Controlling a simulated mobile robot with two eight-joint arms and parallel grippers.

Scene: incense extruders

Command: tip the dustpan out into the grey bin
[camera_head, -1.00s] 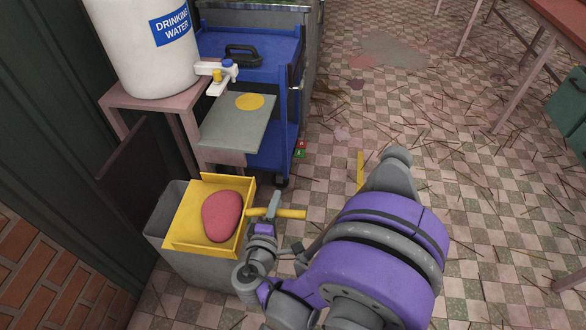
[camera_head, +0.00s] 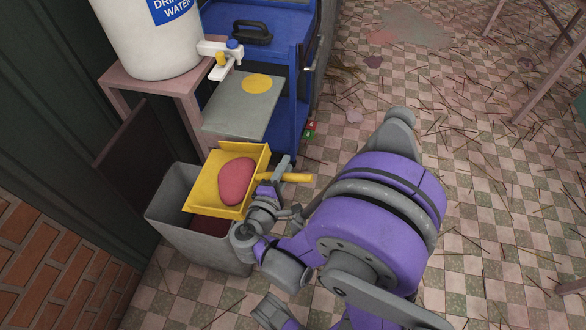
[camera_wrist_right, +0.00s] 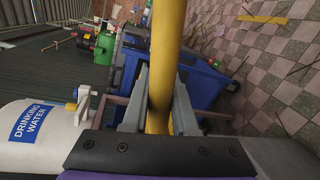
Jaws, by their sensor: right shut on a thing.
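The yellow dustpan (camera_head: 209,188) is held over the right and far part of the grey bin (camera_head: 193,243). A reddish-pink lump (camera_head: 237,182) lies in the pan. The bin's mouth is partly hidden under the pan, and something dark red shows inside it. My right gripper (camera_head: 276,178) is shut on the dustpan's yellow handle, which also runs between its fingers in the right wrist view (camera_wrist_right: 160,95). A gray part at the bottom of the head view may be my left arm, but no left gripper can be made out.
A white drinking water barrel (camera_head: 150,40) stands on a pinkish stand (camera_head: 150,82) behind the bin. A blue cart (camera_head: 290,100) with a black handle is to its right. A dark green wall is close on the left. Thin sticks litter the checkered floor.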

